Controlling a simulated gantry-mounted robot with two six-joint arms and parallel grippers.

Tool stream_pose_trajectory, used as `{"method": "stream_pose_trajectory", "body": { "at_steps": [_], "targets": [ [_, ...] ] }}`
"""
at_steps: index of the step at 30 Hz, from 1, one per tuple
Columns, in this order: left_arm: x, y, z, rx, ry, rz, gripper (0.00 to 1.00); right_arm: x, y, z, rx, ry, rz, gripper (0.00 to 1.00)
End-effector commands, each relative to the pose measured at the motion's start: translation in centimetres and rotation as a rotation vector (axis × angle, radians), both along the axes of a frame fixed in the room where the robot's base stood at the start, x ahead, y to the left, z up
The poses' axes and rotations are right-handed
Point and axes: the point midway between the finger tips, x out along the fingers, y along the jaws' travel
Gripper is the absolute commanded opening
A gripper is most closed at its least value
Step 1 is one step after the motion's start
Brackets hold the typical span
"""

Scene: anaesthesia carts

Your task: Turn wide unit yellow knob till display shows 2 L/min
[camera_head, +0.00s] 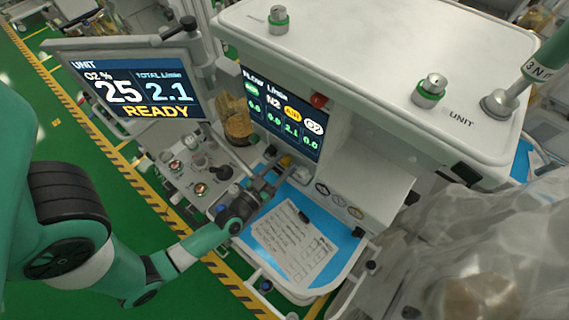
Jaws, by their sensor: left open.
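The wide unit (375,75) is a white cart. The tilted side monitor (128,86) shows O2 25 %, total 2.1 L/min and READY. The yellow knob (285,161) sits below the flow display, small and partly hidden by my left gripper. My left gripper (279,171) is open with its fingertips at the yellow knob; I cannot tell whether they touch it. My right gripper is not in view.
A blue tray (262,247) with a written sheet (292,243) lies below my left gripper. A panel with several knobs (192,170) is to its left. Plastic-wrapped equipment (470,245) fills the lower right. Green floor with yellow-black striping is at the left.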

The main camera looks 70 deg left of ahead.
Motion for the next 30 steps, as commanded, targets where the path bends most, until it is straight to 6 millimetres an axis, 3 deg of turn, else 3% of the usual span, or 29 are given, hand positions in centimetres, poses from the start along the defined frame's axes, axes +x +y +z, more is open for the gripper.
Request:
{"method": "stream_pose_trajectory", "body": {
  "at_steps": [11,20,30],
  "targets": [
    [0.94,0.57,0.02,0.000,0.001,0.000,0.52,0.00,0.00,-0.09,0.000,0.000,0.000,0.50],
    [0.92,0.55,0.02,-0.001,0.001,0.000,0.00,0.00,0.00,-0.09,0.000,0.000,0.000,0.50],
    [0.92,0.53,0.02,-0.104,-0.063,0.000,0.00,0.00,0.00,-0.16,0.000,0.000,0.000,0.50]
  ]
}}
